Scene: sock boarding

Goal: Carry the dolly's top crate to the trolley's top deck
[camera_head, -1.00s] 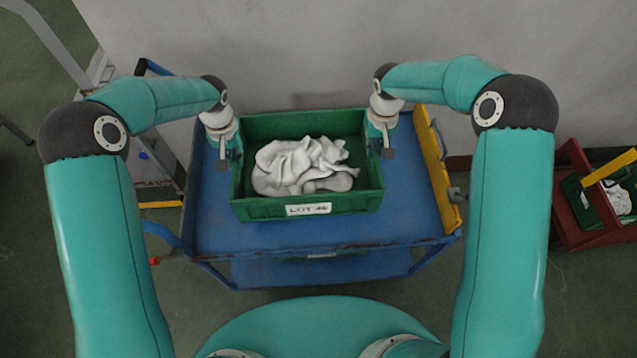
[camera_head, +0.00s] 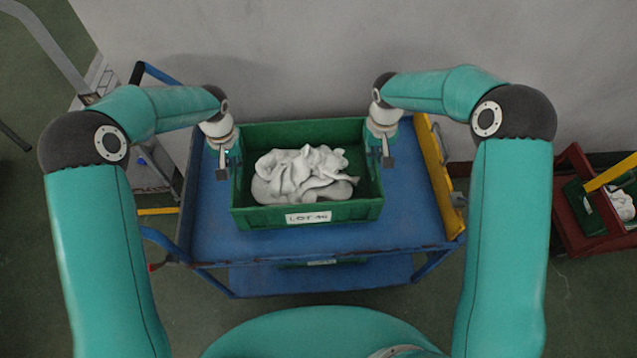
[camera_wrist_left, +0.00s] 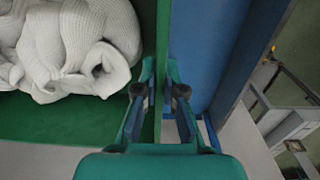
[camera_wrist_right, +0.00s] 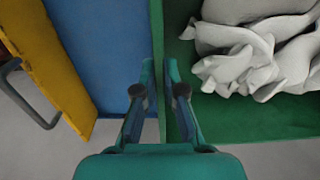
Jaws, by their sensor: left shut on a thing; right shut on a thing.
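The green crate (camera_head: 255,215) holds crumpled white socks (camera_head: 305,175) and has a white label on its front wall. It is over the trolley's blue top deck (camera_head: 410,220); I cannot tell whether its base touches the deck. My left gripper (camera_head: 229,168) is shut on the crate's left wall, which runs between the fingers in the left wrist view (camera_wrist_left: 161,80). My right gripper (camera_head: 386,157) is shut on the right wall, also between the fingers in the right wrist view (camera_wrist_right: 160,80). The crate's underside is hidden.
A yellow panel (camera_head: 436,165) edges the deck's right side. A partly hidden labelled crate (camera_head: 322,263) shows on the trolley's lower level. A red frame (camera_head: 573,225) with green crates stands at the right. A grey wall (camera_head: 300,50) is behind. Deck shows bare around the crate.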

